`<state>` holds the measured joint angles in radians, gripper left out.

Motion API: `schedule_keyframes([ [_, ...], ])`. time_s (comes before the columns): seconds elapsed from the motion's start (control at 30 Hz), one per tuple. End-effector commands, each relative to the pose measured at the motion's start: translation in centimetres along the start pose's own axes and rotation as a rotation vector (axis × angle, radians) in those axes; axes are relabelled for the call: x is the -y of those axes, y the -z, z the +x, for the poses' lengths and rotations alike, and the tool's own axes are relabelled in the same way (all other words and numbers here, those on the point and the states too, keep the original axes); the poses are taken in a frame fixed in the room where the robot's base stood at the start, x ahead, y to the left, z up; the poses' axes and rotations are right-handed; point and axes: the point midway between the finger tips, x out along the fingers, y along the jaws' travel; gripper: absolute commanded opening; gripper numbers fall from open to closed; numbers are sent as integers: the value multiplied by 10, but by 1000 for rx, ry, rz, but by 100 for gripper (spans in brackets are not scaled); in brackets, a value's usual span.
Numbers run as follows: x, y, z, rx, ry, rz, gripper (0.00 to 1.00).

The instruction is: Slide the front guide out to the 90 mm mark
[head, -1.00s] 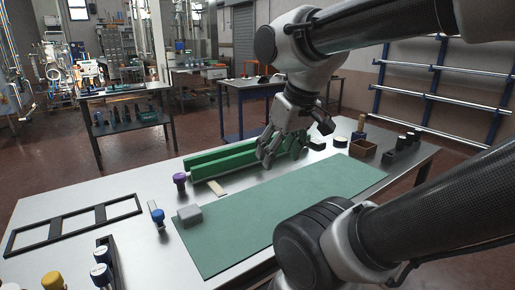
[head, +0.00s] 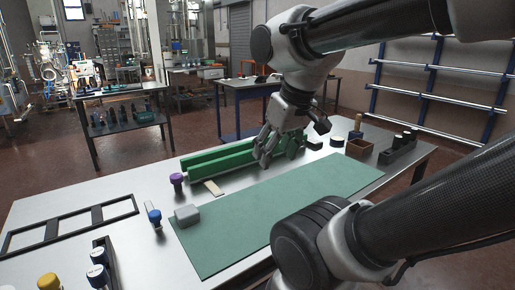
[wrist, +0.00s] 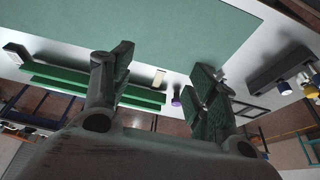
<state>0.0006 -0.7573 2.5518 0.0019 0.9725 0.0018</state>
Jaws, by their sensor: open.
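Two long green guides lie parallel on the steel table beyond the green mat. The front guide (head: 228,167) is the one nearer the mat, and it shows in the wrist view (wrist: 75,76). The back guide (head: 205,156) lies close behind it. My gripper (head: 265,160) is above the right part of the guides and hides some of them. In the wrist view my gripper (wrist: 162,68) has its fingers wide apart with nothing between them. A small beige strip (head: 213,188) lies in front of the front guide. I cannot make out any millimetre marks.
The green mat (head: 290,205) is mostly bare, with a grey block (head: 187,214) at its left corner. A purple-capped piece (head: 177,180) stands by the guides' left end. A black frame (head: 70,228) lies at left; a brown box (head: 359,147) stands at right.

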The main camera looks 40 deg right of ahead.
Motion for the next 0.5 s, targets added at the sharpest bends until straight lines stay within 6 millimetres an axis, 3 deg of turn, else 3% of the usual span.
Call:
schedule_keyframes([
  [0.1, -3, -1, 5, 28, -6, 15, 50],
  [0.27, -14, 5, 31, 161, -21, 55, 50],
  [0.37, -30, 28, 49, 241, -47, 77, 50],
  [0.5, -61, 75, 83, 299, -106, 152, 50],
])
